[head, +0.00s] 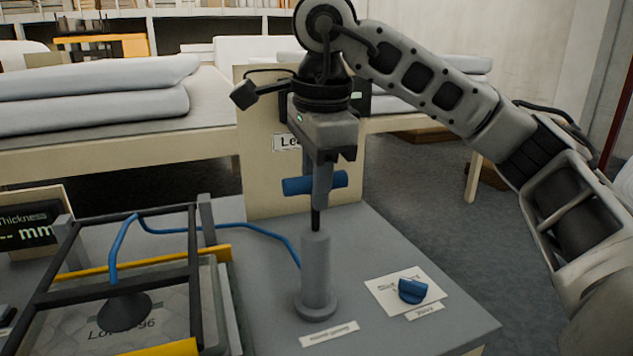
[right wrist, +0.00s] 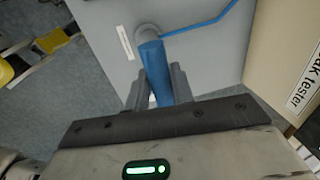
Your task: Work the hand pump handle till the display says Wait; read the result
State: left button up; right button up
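The hand pump (head: 316,270) is a grey upright cylinder on a round foot, with a blue crossbar handle (head: 297,186) on a dark rod. The handle stands above the cylinder with some rod showing. My right gripper (head: 321,180) points down over the handle, its fingers closed around the bar's middle. The right wrist view shows the blue handle (right wrist: 155,62) between both fingers (right wrist: 158,88). A beige box (head: 262,170) labelled as a leak tester stands behind; its dark display (head: 361,97) is mostly hidden by my gripper and unreadable. My left gripper is out of view.
A blue knob (head: 412,290) sits on a white card right of the pump. A blue hose (head: 262,235) runs left to a dark cone (head: 125,306) within a black frame (head: 194,262). A thickness display (head: 30,229) stands far left. Wadding rolls (head: 95,108) lie behind.

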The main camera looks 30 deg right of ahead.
aim_at(316, 232)
jog(key=shift+f+b, duration=0.35)
jog(key=shift+f, duration=0.6)
jog(key=shift+f+b, duration=0.9)
jog(key=shift+f, duration=0.2)
